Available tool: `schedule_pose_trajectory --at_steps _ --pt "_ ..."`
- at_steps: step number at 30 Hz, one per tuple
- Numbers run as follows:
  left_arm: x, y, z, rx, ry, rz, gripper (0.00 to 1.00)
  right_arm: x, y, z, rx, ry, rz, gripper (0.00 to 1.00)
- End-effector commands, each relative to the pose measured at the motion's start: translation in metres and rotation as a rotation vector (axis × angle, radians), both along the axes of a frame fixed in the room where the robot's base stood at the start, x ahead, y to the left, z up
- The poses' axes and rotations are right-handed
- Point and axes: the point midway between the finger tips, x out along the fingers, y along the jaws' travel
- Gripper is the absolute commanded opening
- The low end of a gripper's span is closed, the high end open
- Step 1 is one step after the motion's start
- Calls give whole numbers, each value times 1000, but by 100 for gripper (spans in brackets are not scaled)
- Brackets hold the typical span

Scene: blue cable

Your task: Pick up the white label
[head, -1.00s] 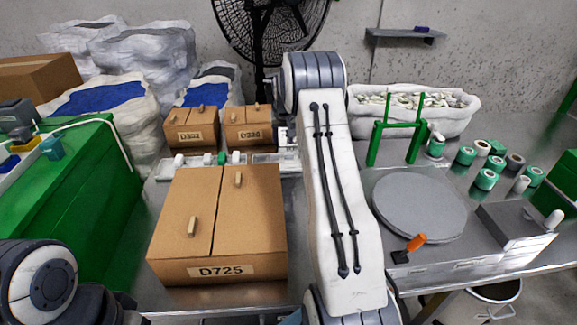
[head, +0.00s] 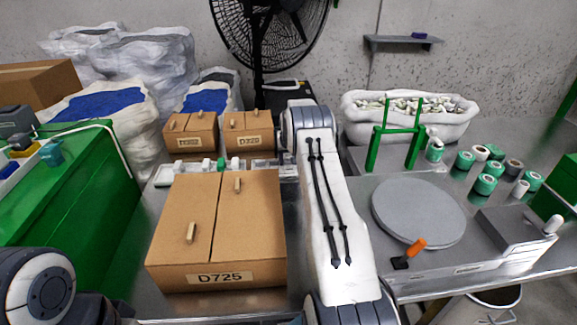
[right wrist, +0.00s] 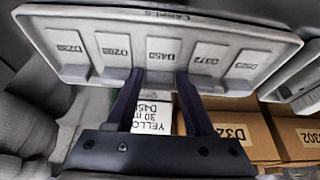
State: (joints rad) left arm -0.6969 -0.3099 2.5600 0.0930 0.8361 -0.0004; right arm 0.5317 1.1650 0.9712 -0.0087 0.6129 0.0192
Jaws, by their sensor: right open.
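A white label (right wrist: 152,112) with printed text, including "D450", shows between my fingers in the right wrist view. A pale label rack (right wrist: 65,32) with several slots is above it in that view, and its middle slot reads D450. My right gripper (right wrist: 158,73) is open, with one finger on each side of the label and the tips at the middle slot. I cannot tell whether the fingers touch the label. In the head view the rack (head: 228,166) shows behind the large box, and my right arm hides much of the area beside it. My left gripper is out of view.
A large cardboard box marked D725 (head: 215,235) stands in front of the rack, with two smaller boxes (head: 190,131) behind it. To the right are a grey disc (head: 418,210), a green frame (head: 398,130) and several green rolls (head: 488,184).

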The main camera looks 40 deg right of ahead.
Motion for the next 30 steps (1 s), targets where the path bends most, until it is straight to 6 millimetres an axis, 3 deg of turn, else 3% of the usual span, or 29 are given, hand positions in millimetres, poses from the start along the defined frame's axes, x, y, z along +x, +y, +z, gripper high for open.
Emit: schedule_pose_trajectory --at_steps 5,6,9,10,22,30 --pt "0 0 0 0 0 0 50 0 0 0 0 0 0 52" --pt "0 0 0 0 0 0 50 0 0 0 0 0 0 45" --pt "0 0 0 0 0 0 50 0 0 0 0 0 0 7" --pt "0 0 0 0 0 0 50 0 0 0 0 0 0 0" --pt "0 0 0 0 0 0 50 1 0 8 -2 -3 0 0" --pt "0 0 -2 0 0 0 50 -4 -2 47 -1 -2 -2 0"
